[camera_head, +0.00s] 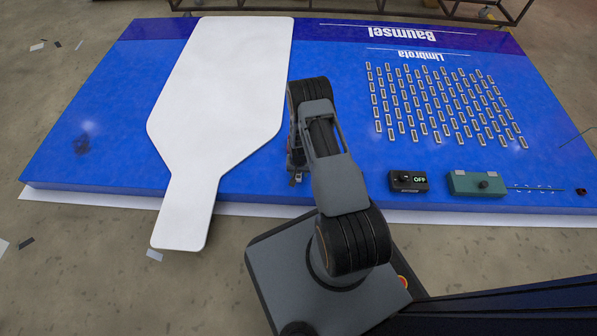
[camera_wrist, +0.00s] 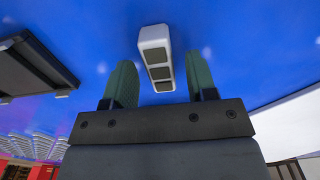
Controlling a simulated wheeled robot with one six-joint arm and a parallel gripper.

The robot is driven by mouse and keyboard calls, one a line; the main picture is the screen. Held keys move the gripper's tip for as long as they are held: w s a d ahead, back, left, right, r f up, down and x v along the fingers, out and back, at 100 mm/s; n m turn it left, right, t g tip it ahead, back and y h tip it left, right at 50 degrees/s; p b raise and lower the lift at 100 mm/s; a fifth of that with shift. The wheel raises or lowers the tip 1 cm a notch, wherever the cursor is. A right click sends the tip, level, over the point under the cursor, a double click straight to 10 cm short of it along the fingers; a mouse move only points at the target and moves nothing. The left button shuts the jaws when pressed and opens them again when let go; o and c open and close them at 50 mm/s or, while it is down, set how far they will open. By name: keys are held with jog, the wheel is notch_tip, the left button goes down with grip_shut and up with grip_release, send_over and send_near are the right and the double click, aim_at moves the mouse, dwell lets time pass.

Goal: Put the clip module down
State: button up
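The clip module (camera_wrist: 155,56), a small white block with dark square patches, shows in the wrist view against the blue board. My gripper (camera_wrist: 160,62) has its two green fingers spread, one on each side of the module. A blue gap shows between the module and each finger, so neither appears to touch it. The module looks to be on the blue board (camera_head: 107,150); whether it lies flat there I cannot tell exactly. In the head view my arm hides the fingers and this module.
A large white bottle-shaped panel (camera_head: 222,90) covers the board's left-middle. Rows of small modules (camera_head: 440,105) lie at the right. A black switch box marked OFF (camera_head: 408,181) and a green box (camera_head: 476,183) sit near the front edge. The board's far left is mostly clear.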

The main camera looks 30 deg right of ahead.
jog(key=a+r+n+t+p, duration=0.1)
jog(key=a+r+p, duration=0.15)
jog(key=r, duration=1.65)
jog(key=a+r+n+p, duration=0.2)
jog(key=r+p, duration=0.1)
jog(key=r, duration=1.5)
jog(key=s+a+r+n, duration=0.1)
jog(key=s+a+r, duration=0.1)
jog(key=s+r, duration=0.5)
jog(key=s+a+r+n+t, duration=0.1)
jog(key=s+a+r, duration=0.2)
jog(key=s+r, duration=0.5)
jog(key=shift+s+n+t, duration=0.3)
jog(key=shift+s+n, duration=0.05)
jog(key=shift+n, duration=0.05)
jog(key=shift+r, duration=0.2)
notch_tip(320, 180, up, 36)
jog(key=t+p, duration=0.1)
jog(key=p, duration=3.3)
jog(key=shift+a+f, duration=0.15)
jog(key=shift+f, duration=0.05)
